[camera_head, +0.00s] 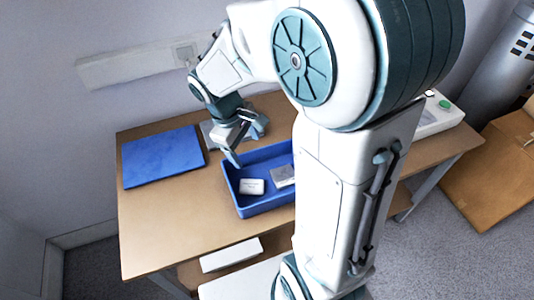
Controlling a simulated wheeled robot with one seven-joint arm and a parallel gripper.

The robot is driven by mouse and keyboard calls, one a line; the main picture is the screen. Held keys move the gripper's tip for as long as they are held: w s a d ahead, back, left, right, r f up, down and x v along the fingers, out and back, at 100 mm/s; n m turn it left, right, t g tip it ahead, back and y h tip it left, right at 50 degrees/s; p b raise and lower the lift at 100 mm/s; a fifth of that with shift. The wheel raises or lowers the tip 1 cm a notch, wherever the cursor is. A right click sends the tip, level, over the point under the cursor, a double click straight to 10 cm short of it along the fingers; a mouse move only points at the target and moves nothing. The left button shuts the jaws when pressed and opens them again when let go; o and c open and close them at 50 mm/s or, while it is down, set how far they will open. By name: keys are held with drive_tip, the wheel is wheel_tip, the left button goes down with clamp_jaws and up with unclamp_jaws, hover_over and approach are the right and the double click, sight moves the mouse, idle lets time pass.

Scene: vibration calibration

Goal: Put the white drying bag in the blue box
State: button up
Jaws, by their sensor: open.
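The blue box (266,206) is an open tray on the wooden table. A small white packet with faint print, which looks like the white drying bag (251,187), lies inside it toward the left front. A grey-white block (283,176) lies beside it on the right. My gripper (245,145) is open, with its fingers over the back left part of the box, apart from the white packet. My arm hides the right end of the box.
A flat blue panel (162,157) lies on the table (170,215) at the left. A grey object (207,132) sits behind my gripper, partly hidden. A white device with a green button (444,104) is at the right end. A cardboard box (490,175) stands on the floor. The table's front left is clear.

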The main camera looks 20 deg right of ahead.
drive_tip(key=s+d+r+m+t+y, duration=0.1)
drive_tip(key=s+r+m+t+y, duration=0.1)
drive_tip(key=s+r+m, duration=0.6)
drive_tip(key=shift+s+d+t+y, duration=0.4)
drive_tip(key=shift+s+t, duration=0.4)
drive_tip(key=shift+s, duration=0.8)
drive_tip(key=shift+r, duration=0.1)
drive_tip(key=shift+c, duration=0.3)
